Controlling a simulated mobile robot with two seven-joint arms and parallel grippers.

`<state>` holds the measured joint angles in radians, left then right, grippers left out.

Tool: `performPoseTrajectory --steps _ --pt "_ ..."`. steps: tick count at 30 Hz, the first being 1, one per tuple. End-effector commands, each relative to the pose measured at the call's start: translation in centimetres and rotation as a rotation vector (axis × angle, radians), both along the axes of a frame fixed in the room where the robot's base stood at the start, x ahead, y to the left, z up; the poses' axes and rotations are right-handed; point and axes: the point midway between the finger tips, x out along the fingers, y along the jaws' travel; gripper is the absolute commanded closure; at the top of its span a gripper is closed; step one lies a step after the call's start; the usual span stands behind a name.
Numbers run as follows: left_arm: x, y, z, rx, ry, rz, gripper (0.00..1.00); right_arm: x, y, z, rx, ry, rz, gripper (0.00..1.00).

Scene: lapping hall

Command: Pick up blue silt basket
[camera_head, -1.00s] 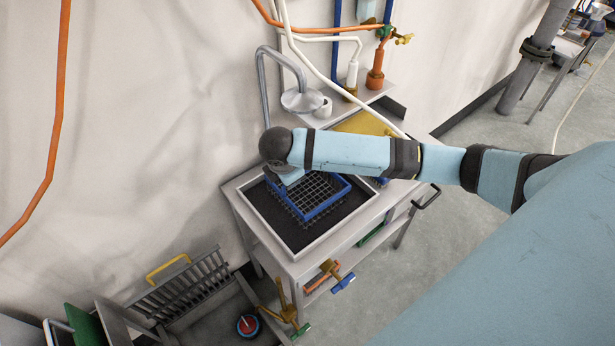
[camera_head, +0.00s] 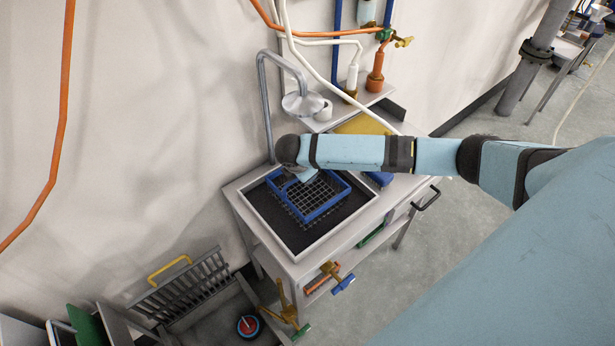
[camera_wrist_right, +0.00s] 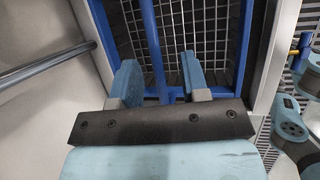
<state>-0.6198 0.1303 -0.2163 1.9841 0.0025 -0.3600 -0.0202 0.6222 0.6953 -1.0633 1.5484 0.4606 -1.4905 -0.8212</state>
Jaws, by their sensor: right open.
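The blue silt basket (camera_head: 327,208) has a blue rim and a dark mesh floor. It sits on the black inset of the grey bench top (camera_head: 303,262). My right gripper (camera_head: 306,176) is over the basket's far side in the head view, partly hidden by its own wrist. In the right wrist view the gripper (camera_wrist_right: 160,84) is open, and a blue bar of the basket (camera_wrist_right: 153,42) runs between its two fingers. I cannot tell whether the fingers touch it. My left gripper is not in view.
A grey bent pipe with a round head (camera_head: 302,103) stands behind the bench by the wall. A yellow plate (camera_head: 362,124) lies at the bench's far end. Brass valves (camera_head: 332,270) are at the bench's front. A slatted rack (camera_head: 190,287) stands lower left.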

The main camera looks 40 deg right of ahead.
Motion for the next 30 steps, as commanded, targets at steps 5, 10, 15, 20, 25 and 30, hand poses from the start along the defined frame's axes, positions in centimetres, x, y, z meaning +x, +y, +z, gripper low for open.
performPoseTrajectory --steps 5,10,15,20,25,30 --pt "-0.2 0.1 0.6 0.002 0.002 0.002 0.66 0.9 -1.1 -2.1 -0.001 0.002 -0.001 0.58" --pt "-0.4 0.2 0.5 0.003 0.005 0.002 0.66 1.0 -1.5 -3.0 0.000 0.000 0.000 0.58" --pt "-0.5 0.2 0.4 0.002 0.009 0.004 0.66 1.0 -1.5 -3.0 0.000 0.000 0.000 0.58" --pt "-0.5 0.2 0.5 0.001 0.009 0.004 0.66 1.1 -1.5 -3.0 0.000 0.000 0.000 0.58" --pt "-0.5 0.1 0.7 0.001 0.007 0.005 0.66 1.0 -1.5 -3.2 -0.001 0.000 0.000 0.58" --pt "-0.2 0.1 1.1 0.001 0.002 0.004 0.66 1.1 -1.5 -3.4 0.000 -0.001 0.000 0.58"
